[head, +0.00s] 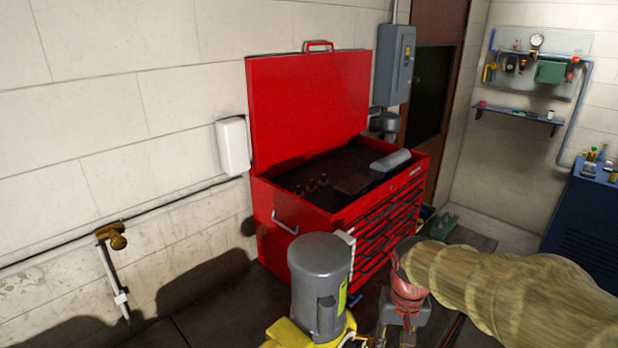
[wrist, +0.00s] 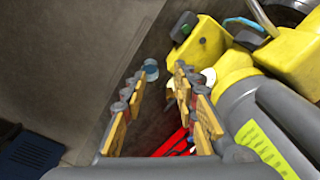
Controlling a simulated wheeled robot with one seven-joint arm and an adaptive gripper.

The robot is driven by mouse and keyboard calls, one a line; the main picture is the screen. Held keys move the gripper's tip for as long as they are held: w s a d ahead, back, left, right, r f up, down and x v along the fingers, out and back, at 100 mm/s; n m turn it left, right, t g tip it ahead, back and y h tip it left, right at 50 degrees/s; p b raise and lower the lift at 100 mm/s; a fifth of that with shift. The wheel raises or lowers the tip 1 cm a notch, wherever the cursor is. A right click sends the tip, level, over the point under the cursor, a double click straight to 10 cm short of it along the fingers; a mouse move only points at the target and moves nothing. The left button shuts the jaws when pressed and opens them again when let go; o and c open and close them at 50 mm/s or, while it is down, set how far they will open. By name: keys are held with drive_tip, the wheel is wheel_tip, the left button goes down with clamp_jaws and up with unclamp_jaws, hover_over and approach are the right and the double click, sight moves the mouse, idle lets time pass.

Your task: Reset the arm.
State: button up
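My arm reaches in from the right in the head view, in a tan sleeve with a red wrist. My gripper (head: 383,335) is low in that view, just right of a grey motor (head: 320,272) on a yellow body. In the wrist view my gripper (wrist: 158,80) has its two fingers apart, with only floor and small items showing between them. The grey motor (wrist: 292,122), with a yellow-green tag (wrist: 265,148), lies close to the right finger. I cannot tell whether they touch. The gripper's lower end is partly cut off in the head view.
A red tool chest (head: 300,212) with its lid up stands against the wall behind the motor. A grey electrical box (head: 393,65) hangs on the wall. A blue cabinet (head: 585,222) is at the right. A pipe with a brass valve (head: 117,240) is at the left.

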drive_tip(key=s+f+n+t+b, duration=0.1)
drive_tip(key=s+t+b, duration=0.4)
drive_tip(key=s+b, duration=0.7)
drive_tip(key=s, duration=0.3)
drive_tip(key=shift+s+d+n, duration=0.2)
drive_tip(key=shift+s+n, duration=0.1)
drive_tip(key=shift+n, duration=0.1)
drive_tip(key=shift+f, duration=0.1)
